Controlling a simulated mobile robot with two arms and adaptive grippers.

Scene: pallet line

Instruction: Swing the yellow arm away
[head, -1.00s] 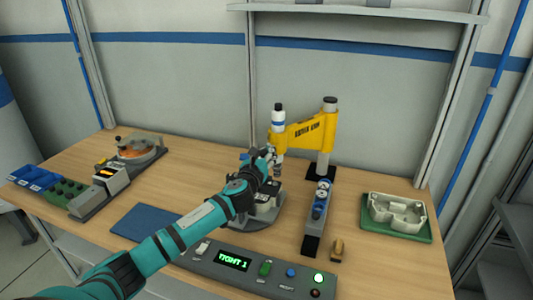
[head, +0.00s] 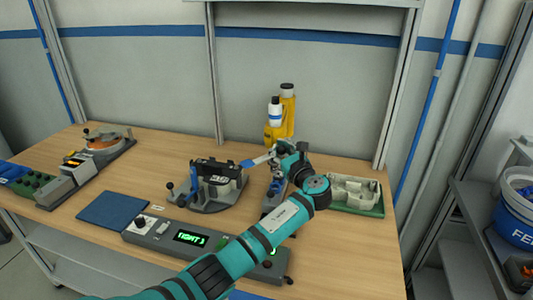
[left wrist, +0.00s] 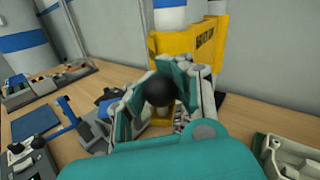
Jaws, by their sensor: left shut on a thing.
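The yellow arm (head: 288,120) stands on its post at the back of the bench, now seen nearly end-on. A white tool with a blue band (head: 275,112) hangs at its near end. My left gripper (head: 270,158) is in front of and below that end. In the left wrist view the yellow arm (left wrist: 205,45) fills the upper middle. There my left gripper's fingers (left wrist: 158,95) are shut on a black ball knob (left wrist: 160,91) below the tool. My right gripper is not in view.
The control box (head: 160,233) is at the front edge. A green tray (head: 372,207) with a pale casting is at the right. A blue mat (head: 112,208) lies at left.

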